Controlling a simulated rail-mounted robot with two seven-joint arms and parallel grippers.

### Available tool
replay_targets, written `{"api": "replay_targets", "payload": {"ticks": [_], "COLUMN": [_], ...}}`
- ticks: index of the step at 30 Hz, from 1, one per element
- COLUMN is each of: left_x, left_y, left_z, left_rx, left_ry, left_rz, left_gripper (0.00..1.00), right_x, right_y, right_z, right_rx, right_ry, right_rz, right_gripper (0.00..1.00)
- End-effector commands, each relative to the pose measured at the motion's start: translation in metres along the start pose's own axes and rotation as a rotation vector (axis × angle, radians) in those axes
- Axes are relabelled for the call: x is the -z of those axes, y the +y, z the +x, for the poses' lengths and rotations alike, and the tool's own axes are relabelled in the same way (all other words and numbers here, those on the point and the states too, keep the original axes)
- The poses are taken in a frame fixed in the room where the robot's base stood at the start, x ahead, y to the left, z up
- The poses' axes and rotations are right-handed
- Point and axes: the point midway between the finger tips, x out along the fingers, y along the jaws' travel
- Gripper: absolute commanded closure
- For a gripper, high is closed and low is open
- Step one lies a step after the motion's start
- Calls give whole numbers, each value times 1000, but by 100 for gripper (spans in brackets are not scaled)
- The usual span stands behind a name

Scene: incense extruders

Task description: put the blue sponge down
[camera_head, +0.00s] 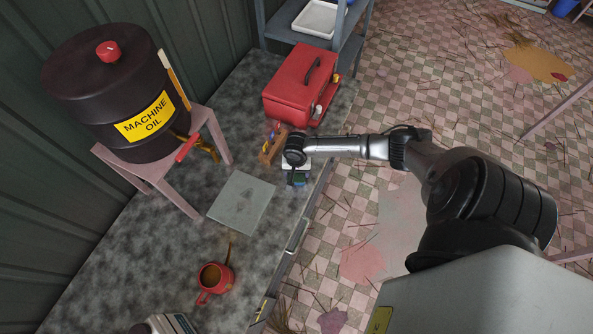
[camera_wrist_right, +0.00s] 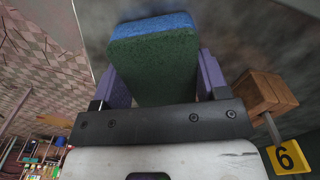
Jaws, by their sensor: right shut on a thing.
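The blue sponge (camera_wrist_right: 153,58) has a blue face and a dark green side. In the right wrist view it sits between the two purple finger pads of my right gripper (camera_wrist_right: 162,76), which is shut on it. In the head view my right gripper (camera_head: 297,175) points down over the grey worktop's right part, and the sponge (camera_head: 298,182) shows small below it. I cannot tell whether the sponge touches the worktop. My left gripper is in neither view.
A wooden block holder (camera_head: 272,147) stands close left of the gripper. A red toolbox (camera_head: 300,85) is behind it. A grey square plate (camera_head: 241,202) lies to the left. A red mug (camera_head: 213,281) stands nearer, and a black oil drum (camera_head: 115,90) on a pink stand is far left.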

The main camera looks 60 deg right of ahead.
Motion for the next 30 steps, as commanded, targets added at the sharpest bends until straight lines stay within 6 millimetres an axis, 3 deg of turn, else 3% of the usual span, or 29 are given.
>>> {"api": "replay_targets", "payload": {"ticks": [2,3,10,20,30], "left_x": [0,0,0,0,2], "left_y": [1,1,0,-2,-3], "left_z": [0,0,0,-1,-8], "left_rx": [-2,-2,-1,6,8], "left_ry": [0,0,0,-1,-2], "left_rz": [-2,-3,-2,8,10], "left_gripper": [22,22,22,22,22], "right_x": [0,0,0,0,0], "right_y": [0,0,0,0,0], "right_z": [2,2,2,-4,-62], "right_rx": [0,0,0,1,2], "right_ry": [-1,0,0,0,1], "right_rz": [1,0,0,0,-1], "right_gripper": [54,29,7,7,7]}}
